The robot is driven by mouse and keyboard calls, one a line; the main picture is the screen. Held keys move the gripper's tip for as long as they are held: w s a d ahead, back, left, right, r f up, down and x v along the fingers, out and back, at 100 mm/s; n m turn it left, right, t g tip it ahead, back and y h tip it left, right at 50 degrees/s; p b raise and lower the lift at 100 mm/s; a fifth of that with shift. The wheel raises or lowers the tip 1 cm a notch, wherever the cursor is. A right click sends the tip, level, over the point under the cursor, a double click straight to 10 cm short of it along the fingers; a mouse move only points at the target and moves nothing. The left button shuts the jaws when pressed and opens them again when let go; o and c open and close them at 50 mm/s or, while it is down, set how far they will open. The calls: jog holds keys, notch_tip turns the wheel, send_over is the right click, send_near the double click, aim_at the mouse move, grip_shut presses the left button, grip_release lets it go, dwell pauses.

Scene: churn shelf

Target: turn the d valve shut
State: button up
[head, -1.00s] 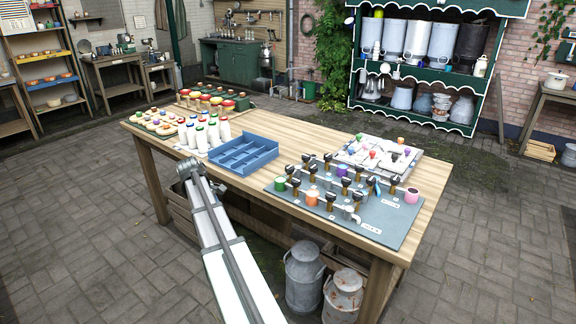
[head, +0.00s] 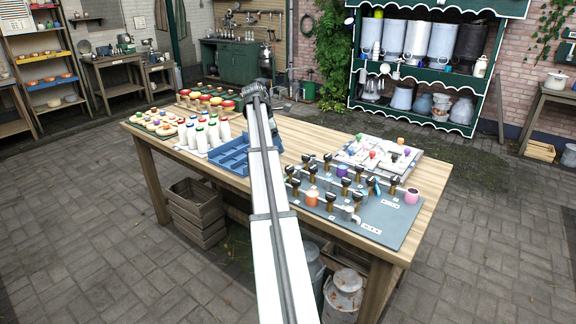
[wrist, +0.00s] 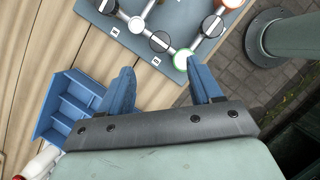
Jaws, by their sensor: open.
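The valve board (head: 385,232) is a grey panel at the right of the table, carrying several black-handled valves and pipes with coloured cups. I cannot tell which valve is d; its label is not readable. In the wrist view the board (wrist: 180,75) lies beyond my fingers, with a black-topped valve (wrist: 160,42), another black-topped valve (wrist: 212,25) and a green-rimmed cup (wrist: 182,58). My gripper (wrist: 163,80) is open and empty, its two blue fingers apart, at the near edge of the board. In the head view my arm hides most of the gripper.
A blue divided tray (head: 230,160) sits left of the board, partly behind my arm; it also shows in the wrist view (wrist: 62,118). White bottles (head: 212,130) stand left of it. A panel with coloured knobs (head: 375,155) lies behind the board. Milk churns (head: 343,295) stand below the table.

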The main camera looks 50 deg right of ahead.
aim_at(289, 167)
jog(key=x, duration=1)
jog(key=shift+f, duration=0.25)
jog(key=c, duration=1)
